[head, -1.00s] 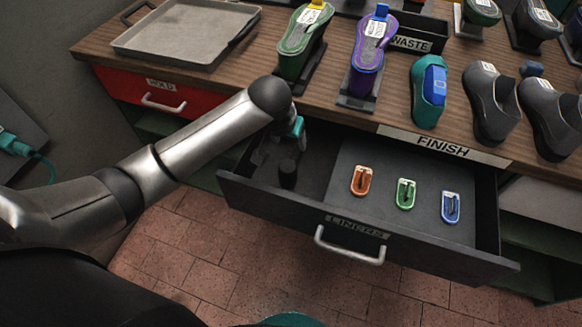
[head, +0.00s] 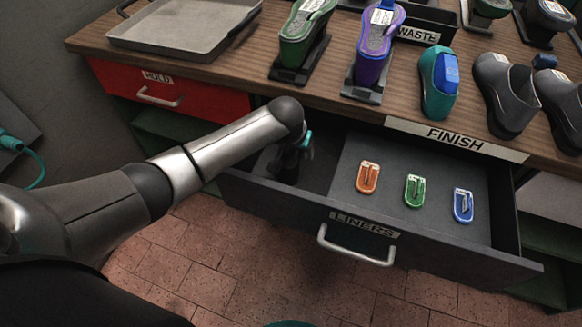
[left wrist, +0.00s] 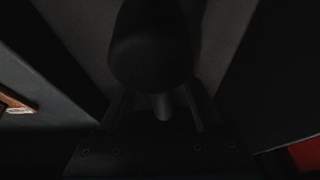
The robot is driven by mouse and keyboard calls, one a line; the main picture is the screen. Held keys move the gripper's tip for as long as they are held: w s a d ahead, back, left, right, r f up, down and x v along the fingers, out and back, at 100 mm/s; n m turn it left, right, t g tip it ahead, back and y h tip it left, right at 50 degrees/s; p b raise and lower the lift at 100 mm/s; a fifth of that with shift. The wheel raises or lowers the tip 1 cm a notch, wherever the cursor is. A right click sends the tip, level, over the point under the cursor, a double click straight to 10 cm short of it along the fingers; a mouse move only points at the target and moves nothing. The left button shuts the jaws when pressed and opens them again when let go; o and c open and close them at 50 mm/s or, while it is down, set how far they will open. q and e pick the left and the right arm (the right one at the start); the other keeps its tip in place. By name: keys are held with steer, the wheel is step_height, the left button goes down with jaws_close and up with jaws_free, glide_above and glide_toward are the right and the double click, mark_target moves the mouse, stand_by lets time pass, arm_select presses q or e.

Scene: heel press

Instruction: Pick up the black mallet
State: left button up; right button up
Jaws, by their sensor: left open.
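The black mallet (left wrist: 150,48) fills the upper middle of the dark left wrist view as a rounded dark shape. A narrow part below it, perhaps its handle, shows between the fingers of my left gripper (left wrist: 160,105). The gripper is open, one finger on each side; whether they touch it is too dark to tell. In the head view my left gripper (head: 288,162) reaches down into the left compartment of the open drawer (head: 345,243), and I cannot make out the mallet from it there. My right gripper is not in view.
Orange (head: 368,177), green (head: 414,190) and blue (head: 463,205) liners lie in the drawer's right part, behind a divider. Above is the wooden bench (head: 250,80) with shoes on stands, boots and a grey tray (head: 180,28). A red drawer (head: 200,98) is at left.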

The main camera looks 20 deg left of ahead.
arm_select(q)
jaws_close()
stand_by(0.5)
